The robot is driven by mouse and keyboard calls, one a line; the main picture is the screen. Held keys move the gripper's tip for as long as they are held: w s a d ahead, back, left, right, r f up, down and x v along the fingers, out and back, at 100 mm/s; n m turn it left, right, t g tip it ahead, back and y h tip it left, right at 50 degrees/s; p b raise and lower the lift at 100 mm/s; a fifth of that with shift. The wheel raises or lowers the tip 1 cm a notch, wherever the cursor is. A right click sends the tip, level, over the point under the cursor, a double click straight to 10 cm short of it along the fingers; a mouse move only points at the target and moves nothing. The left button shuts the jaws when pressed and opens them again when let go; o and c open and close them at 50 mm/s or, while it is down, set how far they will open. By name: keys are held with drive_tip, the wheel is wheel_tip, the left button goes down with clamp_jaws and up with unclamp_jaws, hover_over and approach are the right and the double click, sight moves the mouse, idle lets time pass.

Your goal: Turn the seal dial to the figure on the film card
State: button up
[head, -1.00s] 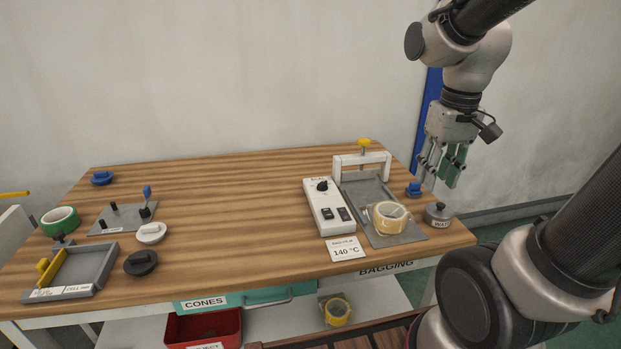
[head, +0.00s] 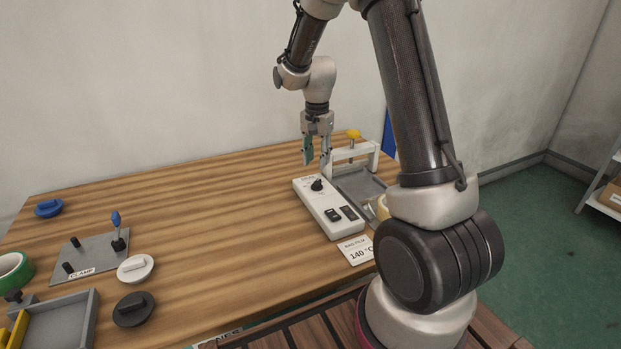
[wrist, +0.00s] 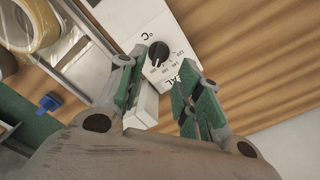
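The seal dial (head: 317,185) is a black knob on the white control box (head: 329,208). It also shows in the wrist view (wrist: 159,51), with small figures around it that are too small to read surely. The film card (head: 357,250) lies in front of the box and reads 140 °C. My gripper (head: 315,160) points down above the far end of the box. In the wrist view my gripper (wrist: 155,88) has its green-padded fingers apart, with nothing between them. The dial lies just beyond the fingertips, apart from them.
The sealer tray (head: 360,186) with its white bridge and yellow knob (head: 353,134) stands right of the box. A clear tape roll (wrist: 38,24) lies on it. The clamp plate (head: 90,255) and round caps are at left. Open tabletop lies between.

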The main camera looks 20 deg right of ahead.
sight(316, 182)
wheel_tip(316, 182, down, 8)
drive_tip(key=shift+r, duration=0.1)
idle(0.4)
clamp_jaws()
